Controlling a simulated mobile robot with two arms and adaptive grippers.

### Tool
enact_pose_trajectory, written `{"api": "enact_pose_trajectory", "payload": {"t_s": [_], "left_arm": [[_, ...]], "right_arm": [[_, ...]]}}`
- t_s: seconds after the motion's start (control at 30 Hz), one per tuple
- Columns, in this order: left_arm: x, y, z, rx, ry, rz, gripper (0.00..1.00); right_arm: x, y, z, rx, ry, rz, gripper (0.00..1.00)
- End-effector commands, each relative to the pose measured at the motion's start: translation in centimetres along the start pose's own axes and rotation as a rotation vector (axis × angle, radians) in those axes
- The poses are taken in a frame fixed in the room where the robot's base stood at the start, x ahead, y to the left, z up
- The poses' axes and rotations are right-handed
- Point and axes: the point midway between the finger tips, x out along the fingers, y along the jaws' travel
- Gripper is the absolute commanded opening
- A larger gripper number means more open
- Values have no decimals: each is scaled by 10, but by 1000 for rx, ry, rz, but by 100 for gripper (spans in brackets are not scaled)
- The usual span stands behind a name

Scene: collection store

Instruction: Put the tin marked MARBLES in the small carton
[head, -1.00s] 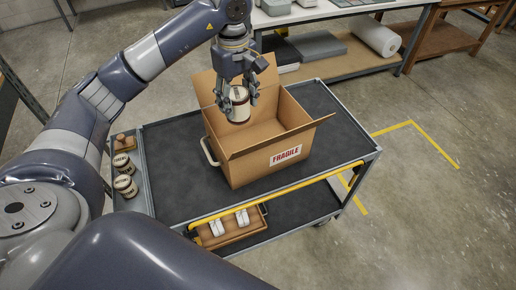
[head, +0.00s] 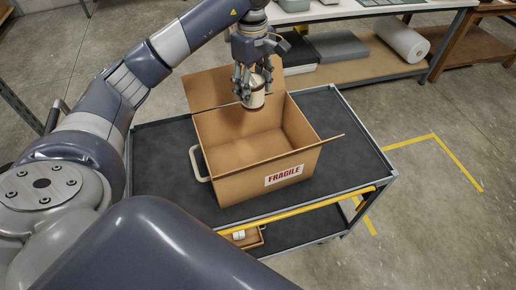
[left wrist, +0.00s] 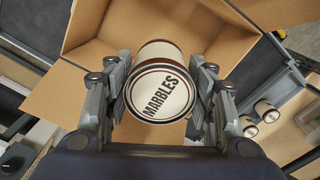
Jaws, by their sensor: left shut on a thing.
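The tin marked MARBLES (head: 255,97) is white with dark bands. My left gripper (head: 253,87) is shut around its sides and holds it in the air over the back part of the open carton. In the left wrist view the lid of the tin (left wrist: 160,97) faces the camera with its lettering readable, between the two sets of fingers (left wrist: 160,85). The brown carton (head: 245,187) bears a red FRAGILE label and stands on the cart with its flaps open. The part of its floor that shows is bare. My right gripper is not in view.
The dark cart top (head: 340,130) is clear around the carton. A yellow bar (head: 300,212) runs along its front edge. A small wooden tray (head: 250,242) with white items sits on the lower shelf. A workbench (head: 365,68) stands behind.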

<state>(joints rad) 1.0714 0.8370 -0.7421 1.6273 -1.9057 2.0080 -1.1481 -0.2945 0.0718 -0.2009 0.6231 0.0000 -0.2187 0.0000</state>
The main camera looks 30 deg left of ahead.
Motion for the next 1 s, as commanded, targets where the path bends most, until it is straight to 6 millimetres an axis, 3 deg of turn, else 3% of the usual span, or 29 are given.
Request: {"api": "enact_pose_trajectory", "payload": {"t_s": [0.2,0.5,0.67,1.0], "left_arm": [[50,0,1,2,-2,-1,16],[155,1,2,2,-5,-2,16],[182,0,0,0,-1,0,16],[236,-1,1,0,-3,-2,16]], "right_arm": [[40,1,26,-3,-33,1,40],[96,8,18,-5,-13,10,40],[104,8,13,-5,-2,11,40],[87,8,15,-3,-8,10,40]]}}
